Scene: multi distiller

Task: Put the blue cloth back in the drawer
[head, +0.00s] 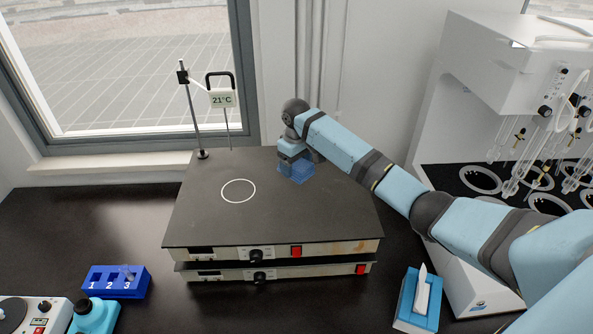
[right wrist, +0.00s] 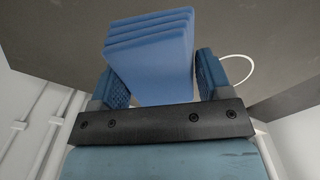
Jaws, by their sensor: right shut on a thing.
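The blue cloth (head: 297,174), a folded block with several layers, is at the back right of the dark hotplate top. In the right wrist view the cloth (right wrist: 150,50) sits between the two blue finger pads of my right gripper (right wrist: 162,78). My right gripper (head: 292,157) is shut on it from above in the head view, close to the plate. Whether the cloth touches the plate is unclear. I cannot make out a drawer in either view.
The hotplate stack (head: 225,212) has a thermometer stand (head: 190,105) at its back left. A blue numbered rack (head: 117,282) is at the front left, and a tissue box (head: 419,298) at the front right. A white distiller (head: 500,65) stands at the right.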

